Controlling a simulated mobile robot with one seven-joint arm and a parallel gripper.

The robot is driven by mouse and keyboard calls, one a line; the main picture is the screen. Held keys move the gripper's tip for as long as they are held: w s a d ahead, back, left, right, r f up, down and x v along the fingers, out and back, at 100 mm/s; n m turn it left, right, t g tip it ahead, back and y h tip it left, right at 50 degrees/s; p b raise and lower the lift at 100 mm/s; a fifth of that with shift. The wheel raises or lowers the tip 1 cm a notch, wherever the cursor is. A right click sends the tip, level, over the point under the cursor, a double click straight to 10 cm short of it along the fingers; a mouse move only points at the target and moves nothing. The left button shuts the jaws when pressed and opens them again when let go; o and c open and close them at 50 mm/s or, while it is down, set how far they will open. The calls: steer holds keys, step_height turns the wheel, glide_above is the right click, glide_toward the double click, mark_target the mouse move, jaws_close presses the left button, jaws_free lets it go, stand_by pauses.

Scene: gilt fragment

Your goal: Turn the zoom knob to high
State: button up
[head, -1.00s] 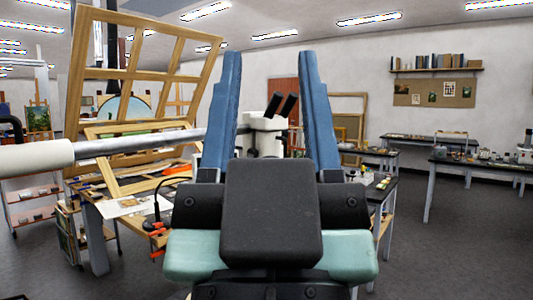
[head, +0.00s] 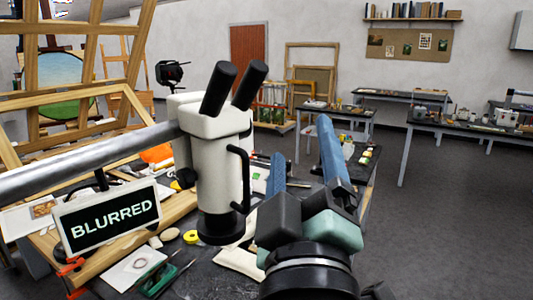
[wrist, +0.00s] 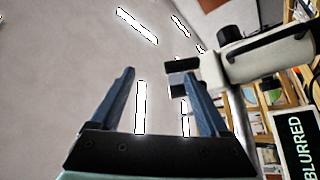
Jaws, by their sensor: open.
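The white stereo microscope (head: 212,150) hangs on a metal boom arm over the table, with two black eyepieces (head: 235,85) angled up. A dark round knob (head: 185,178) shows on its left side; I cannot tell if it is the zoom knob or read its setting. A black curved handle (head: 240,180) is on its right side. A sign (head: 107,216) reads "BLURRED". My gripper (head: 301,137) is open and empty, right of the microscope and apart from it. In the wrist view, my gripper (wrist: 153,73) has the microscope (wrist: 270,60) to its right, with another dark round part (wrist: 229,33).
A wooden stretcher frame (head: 85,60) and the boom arm (head: 90,168) fill the left. The table (head: 205,265) holds yellow tape, pliers and papers below the microscope. Open floor (head: 450,220) lies to the right, with benches (head: 470,128) further back.

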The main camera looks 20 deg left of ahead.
steer(key=w+a+f+n+g+y+p, duration=0.1)
steer(key=a+f+n+g+y+p, duration=0.1)
steer(key=a+f+n+g+p, duration=0.3)
steer(key=n+g+y+p, duration=0.2)
steer(key=n+g+p, duration=0.15)
steer(key=n, duration=0.65)
glide_toward(185, 185)
steer(key=shift+g, duration=0.35)
steer(key=p+x, duration=0.1)
steer(key=x, duration=0.2)
steer(key=p+x, duration=0.2)
steer(key=x, duration=0.1)
steer(key=r+p+x, duration=0.1)
steer(key=x, duration=0.2)
steer(key=shift+w+r, duration=0.1)
steer(key=shift+w, duration=0.05)
steer(key=shift+w+a+p, duration=0.3)
steer(key=shift+w+p, duration=0.05)
steer(key=shift+p, duration=0.05)
jaws_close()
steer(key=shift+f+b, duration=0.45)
steer(key=shift+b, duration=0.55)
